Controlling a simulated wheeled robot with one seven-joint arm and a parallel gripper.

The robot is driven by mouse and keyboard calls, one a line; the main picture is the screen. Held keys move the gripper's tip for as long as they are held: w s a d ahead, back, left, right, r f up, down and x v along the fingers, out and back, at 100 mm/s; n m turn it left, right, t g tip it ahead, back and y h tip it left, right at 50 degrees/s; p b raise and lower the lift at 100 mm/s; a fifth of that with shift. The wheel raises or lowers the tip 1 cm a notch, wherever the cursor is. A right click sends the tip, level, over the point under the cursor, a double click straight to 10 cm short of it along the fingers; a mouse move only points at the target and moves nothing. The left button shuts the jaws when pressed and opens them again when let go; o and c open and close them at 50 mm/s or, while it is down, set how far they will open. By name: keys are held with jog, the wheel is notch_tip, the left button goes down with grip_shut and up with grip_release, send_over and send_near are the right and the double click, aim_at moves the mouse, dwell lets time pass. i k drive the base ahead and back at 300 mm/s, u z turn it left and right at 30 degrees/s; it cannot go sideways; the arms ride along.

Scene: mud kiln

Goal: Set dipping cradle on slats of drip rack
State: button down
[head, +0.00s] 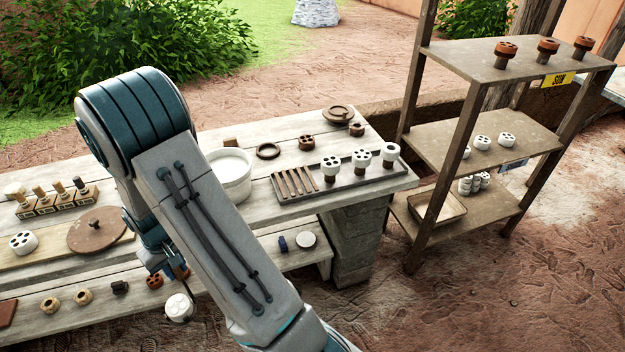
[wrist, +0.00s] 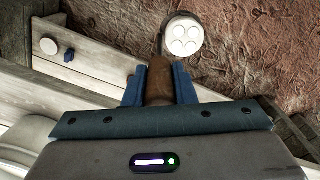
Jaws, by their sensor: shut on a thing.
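My gripper (wrist: 158,90) is shut on the brown handle of the dipping cradle (wrist: 158,72). A white round piece with four holes (wrist: 183,36) is at the cradle's far end, over the ground beside the bench. In the head view my gripper (head: 172,268) is partly hidden by my arm, and the white piece (head: 180,307) hangs just below it, in front of the bench. The drip rack (head: 345,181) lies on the bench top at the right. Its brown slats (head: 296,182) are bare at its left part; three white pieces (head: 361,160) stand at its right.
A white bowl of pale liquid (head: 229,172) stands left of the rack. A lower shelf (head: 318,262) juts out below the bench top, with small parts on it. A wooden shelf unit (head: 480,155) stands right of the bench. Open ground lies in front.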

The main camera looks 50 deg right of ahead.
aim_at(296, 181)
jog(key=z, duration=1.05)
